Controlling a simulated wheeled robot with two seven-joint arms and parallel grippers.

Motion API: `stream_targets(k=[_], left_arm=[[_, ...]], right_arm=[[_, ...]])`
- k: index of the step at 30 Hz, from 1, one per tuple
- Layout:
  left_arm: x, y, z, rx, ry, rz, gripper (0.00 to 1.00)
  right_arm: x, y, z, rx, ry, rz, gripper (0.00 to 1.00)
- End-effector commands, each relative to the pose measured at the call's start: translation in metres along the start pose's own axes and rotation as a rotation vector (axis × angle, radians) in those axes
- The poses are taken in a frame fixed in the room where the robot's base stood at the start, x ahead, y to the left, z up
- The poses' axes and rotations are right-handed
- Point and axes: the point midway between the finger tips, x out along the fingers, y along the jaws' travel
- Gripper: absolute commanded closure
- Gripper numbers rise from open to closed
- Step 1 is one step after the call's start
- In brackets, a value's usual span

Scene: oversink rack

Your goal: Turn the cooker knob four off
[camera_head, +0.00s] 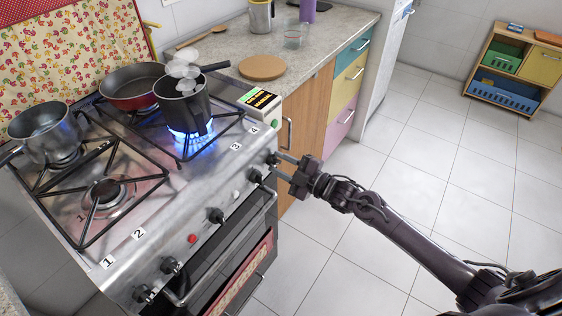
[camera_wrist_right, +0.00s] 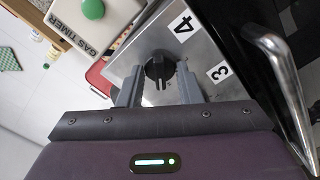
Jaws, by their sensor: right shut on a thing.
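The steel cooker (camera_head: 205,198) has a row of black knobs along its front edge. Knob four (camera_head: 271,158) is at the far right end, below the label "4" (camera_head: 254,130). My right gripper (camera_head: 282,164) reaches in from the right and is shut on knob four. In the right wrist view, knob four (camera_wrist_right: 158,66) sits between the two grey fingers, with the labels 4 and 3 beside it. My left gripper is not in view.
Knob three (camera_head: 255,176) is close beside my right gripper. The oven handle (camera_head: 228,250) runs below the knobs. A grey pot (camera_head: 46,132) and a red pan (camera_head: 130,88) stand on other burners. A gas timer (camera_head: 258,101) sits at the right. Floor at right is clear.

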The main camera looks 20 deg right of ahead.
Motion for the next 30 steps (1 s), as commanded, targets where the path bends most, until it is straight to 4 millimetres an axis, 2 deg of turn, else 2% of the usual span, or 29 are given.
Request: stream_targets(k=[18,30], left_arm=[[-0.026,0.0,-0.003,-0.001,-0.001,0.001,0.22],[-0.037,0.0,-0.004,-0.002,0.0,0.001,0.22]], right_arm=[[-0.001,0.001,0.0,0.583,-0.003,0.0,0.91],[0.0,0.001,0.001,0.848,-0.003,0.0,0.91]])
